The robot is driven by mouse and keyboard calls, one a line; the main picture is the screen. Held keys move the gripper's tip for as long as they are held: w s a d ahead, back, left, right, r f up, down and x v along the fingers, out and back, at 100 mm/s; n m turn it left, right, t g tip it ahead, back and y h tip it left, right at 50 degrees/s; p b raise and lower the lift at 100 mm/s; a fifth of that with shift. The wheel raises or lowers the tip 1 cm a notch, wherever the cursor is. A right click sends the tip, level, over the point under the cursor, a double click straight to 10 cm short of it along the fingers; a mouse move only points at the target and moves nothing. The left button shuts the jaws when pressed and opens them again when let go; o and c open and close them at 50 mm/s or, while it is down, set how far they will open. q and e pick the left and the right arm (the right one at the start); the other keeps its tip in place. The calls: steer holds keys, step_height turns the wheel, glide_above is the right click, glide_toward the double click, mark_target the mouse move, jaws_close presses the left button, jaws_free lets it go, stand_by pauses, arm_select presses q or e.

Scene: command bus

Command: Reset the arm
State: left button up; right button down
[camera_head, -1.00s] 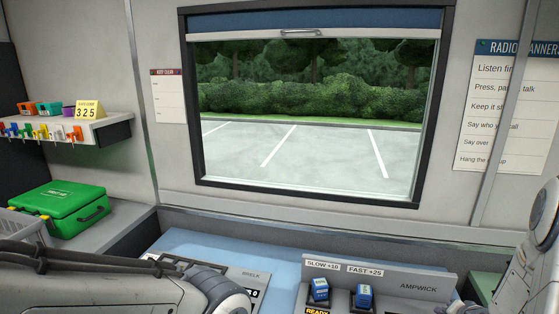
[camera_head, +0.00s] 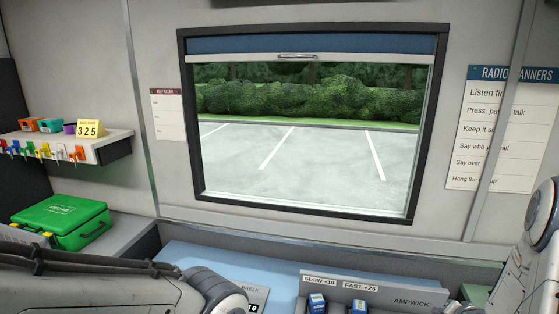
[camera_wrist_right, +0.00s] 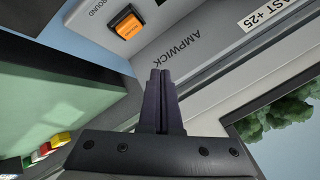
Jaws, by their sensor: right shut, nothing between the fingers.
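My right gripper (camera_wrist_right: 161,95) is shut and empty in the right wrist view, its two dark fingers pressed together in front of the grey panel marked AMPWICK (camera_wrist_right: 205,65). In the head view only links of my right arm (camera_head: 538,250) show at the right edge; its gripper is out of the frame. My left arm (camera_head: 100,285) crosses the lower left of the head view, and its gripper is not visible.
Below the window (camera_head: 300,150) is a blue desk (camera_head: 205,258) with the AMPWICK console (camera_head: 425,291) and blue switches (camera_head: 317,302). A green case (camera_head: 62,220) sits left under a shelf (camera_head: 110,148). An orange button (camera_wrist_right: 127,24) shows in the wrist view.

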stand_by(0.3)
steer(key=s+a+r+n+g, duration=0.15)
steer(key=a+r+n, duration=0.25)
steer(key=a, duration=0.7)
steer(key=a+r+n+g, duration=0.2)
steer(key=a+r+n, duration=0.25)
steer(key=a, duration=0.65)
steer(key=s+a+r+n+g, duration=0.2)
steer(key=s+a, duration=0.3)
steer(key=s, duration=0.3)
steer(key=s+a+r+n+g+y, duration=0.1)
steer(key=s+a+n, duration=0.3)
steer(key=s, duration=0.4)
steer(key=s+a+r+n+g+y, duration=0.1)
steer(key=s+a+r+n+g, duration=0.1)
steer(key=s+a, duration=0.4)
steer(key=s+r+n, duration=0.1)
steer(key=s+r, duration=0.1)
steer(key=s, duration=0.1)
steer(key=shift+a+g, duration=0.25)
steer(key=shift+g, duration=0.1)
arm_select(q)
steer(key=shift+d, duration=0.1)
